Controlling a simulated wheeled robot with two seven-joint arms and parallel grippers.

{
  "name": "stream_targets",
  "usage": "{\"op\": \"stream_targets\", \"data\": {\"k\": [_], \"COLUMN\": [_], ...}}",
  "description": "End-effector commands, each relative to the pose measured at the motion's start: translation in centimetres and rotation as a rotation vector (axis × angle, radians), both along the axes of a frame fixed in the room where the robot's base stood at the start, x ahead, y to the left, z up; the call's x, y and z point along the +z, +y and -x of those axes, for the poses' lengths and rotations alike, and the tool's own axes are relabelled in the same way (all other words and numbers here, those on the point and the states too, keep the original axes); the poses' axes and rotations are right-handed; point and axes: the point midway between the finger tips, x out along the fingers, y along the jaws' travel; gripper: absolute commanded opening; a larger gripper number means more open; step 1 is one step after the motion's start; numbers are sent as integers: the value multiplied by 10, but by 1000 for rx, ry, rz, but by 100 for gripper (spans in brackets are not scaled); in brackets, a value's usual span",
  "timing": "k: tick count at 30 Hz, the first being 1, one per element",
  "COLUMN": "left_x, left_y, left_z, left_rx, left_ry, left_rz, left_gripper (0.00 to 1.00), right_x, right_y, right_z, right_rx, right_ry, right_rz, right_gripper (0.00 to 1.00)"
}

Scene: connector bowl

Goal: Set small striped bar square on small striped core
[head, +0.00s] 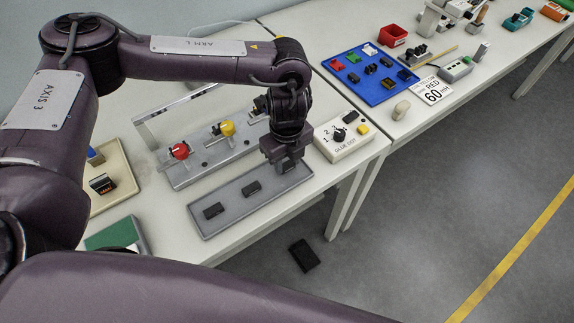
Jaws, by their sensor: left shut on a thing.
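My left gripper (286,160) points down over the right end of the grey tray (228,222). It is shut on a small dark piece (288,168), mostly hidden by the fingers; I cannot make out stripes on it. Two other small dark pieces lie in the tray, one in the middle (251,187) and one at the left (213,211). A dark block with orange and white markings (102,184) stands on the beige tray (118,160) at the left. I cannot tell which piece is the small striped core. My right gripper is out of view.
Behind the grey tray is a fixture with a red knob (180,151) and a yellow knob (227,128). A white switch box (343,144) stands right of the gripper. A blue tray (382,87) of parts is on the far table. A dark object (304,255) lies on the floor.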

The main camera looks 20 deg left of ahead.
Motion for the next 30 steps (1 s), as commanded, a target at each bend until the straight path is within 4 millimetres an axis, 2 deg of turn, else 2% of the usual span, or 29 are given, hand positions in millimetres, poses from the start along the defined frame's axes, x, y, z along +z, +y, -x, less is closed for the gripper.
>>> {"op": "stream_targets", "data": {"k": [1,18,30], "left_x": [6,40,42], "left_y": [0,0,0], "left_z": [0,0,0], "left_rx": [0,0,7], "left_ry": [0,1,0], "left_rz": [0,1,0], "left_gripper": [11,11,11], "right_x": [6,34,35], "right_y": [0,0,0], "right_z": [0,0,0], "right_rx": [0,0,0], "right_ry": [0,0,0], "right_rz": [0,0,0], "right_gripper": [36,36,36]}}
